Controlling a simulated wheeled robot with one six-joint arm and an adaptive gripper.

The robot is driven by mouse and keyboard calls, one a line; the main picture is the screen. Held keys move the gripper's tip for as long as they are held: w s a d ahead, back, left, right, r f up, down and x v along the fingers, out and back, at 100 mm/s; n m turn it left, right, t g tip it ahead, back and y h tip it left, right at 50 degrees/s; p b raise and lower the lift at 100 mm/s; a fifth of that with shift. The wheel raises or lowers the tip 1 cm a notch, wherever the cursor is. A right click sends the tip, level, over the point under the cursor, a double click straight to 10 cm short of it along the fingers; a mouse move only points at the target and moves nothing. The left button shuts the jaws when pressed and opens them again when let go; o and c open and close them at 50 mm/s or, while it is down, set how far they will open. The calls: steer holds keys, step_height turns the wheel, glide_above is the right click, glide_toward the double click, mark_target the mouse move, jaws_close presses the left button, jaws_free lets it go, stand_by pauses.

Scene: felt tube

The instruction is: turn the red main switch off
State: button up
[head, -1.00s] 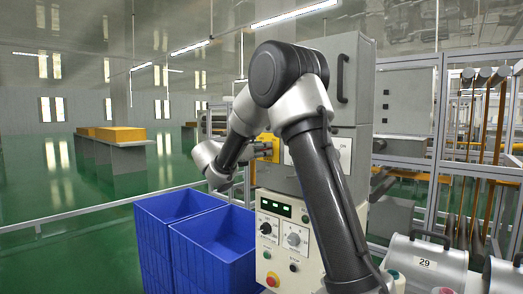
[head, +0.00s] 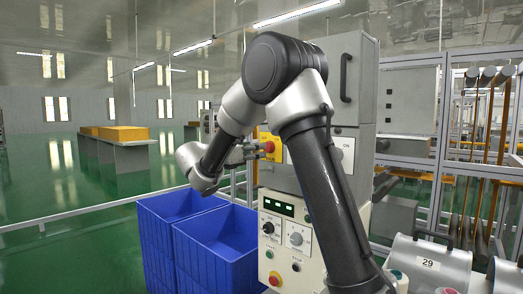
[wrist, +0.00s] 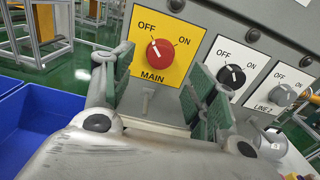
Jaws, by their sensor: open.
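The red main switch (wrist: 160,52) is a round knob on a yellow plate (wrist: 143,76) marked OFF, ON and MAIN. A small pale mark on the knob appears at its upper left, towards OFF. My gripper (wrist: 161,68) is open, its green-padded fingers spread to the left and right of the knob in the wrist view. The fingers look apart from the knob, with nothing between them. In the head view, the red knob (head: 269,147) shows just right of my gripper (head: 254,150), partly behind my arm.
A black switch (wrist: 232,76) and a grey switch (wrist: 283,96) sit right of the yellow plate. Blue crates (head: 222,243) stand below my gripper. A lower panel (head: 285,232) carries more knobs and buttons. A rail runs behind the crates.

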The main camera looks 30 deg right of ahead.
steer(key=v, duration=0.5)
steer(key=shift+s+a, duration=0.15)
steer(key=shift+a, duration=0.2)
